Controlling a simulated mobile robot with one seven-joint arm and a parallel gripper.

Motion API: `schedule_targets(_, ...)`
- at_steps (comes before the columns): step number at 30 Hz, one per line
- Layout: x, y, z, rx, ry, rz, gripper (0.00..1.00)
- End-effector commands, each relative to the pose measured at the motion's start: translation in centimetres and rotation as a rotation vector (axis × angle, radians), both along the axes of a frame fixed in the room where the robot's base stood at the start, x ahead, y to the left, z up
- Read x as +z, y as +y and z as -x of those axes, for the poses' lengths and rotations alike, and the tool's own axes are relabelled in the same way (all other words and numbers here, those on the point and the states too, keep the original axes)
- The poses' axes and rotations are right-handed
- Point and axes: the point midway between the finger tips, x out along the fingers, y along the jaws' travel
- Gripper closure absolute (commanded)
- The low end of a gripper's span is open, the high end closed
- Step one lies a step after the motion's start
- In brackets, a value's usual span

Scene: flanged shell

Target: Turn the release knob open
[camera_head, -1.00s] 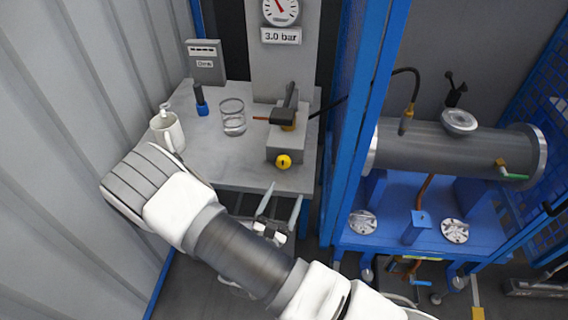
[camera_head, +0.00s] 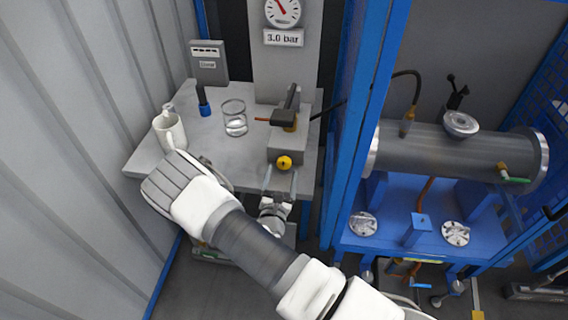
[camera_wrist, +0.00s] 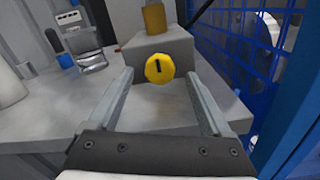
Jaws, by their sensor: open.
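The release knob is a small round yellow knob (camera_head: 284,163) with a dark slot, on the front face of a grey block (camera_head: 287,146) at the table's front edge. In the wrist view the knob (camera_wrist: 159,69) shows near the middle, its dark slot about upright. My gripper (camera_head: 281,178) is open just in front of and below the knob in the head view. In the wrist view its two fingers (camera_wrist: 159,84) stand wide apart on either side of the knob, with nothing between them touching it. The gap in depth cannot be told exactly.
A dark lever (camera_head: 290,106) tops the block. A blue frame post (camera_head: 352,130) stands close on the right. A gauge (camera_head: 283,11) hangs behind.

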Motion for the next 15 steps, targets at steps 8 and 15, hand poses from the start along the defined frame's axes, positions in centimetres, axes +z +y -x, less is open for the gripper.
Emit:
schedule_targets(8, 0.0, -0.8, -3.9, 0.0, -0.001, 0.0, 0.17)
schedule_targets(15, 0.0, -0.9, -4.7, 0.0, 0.001, 0.001, 0.17)
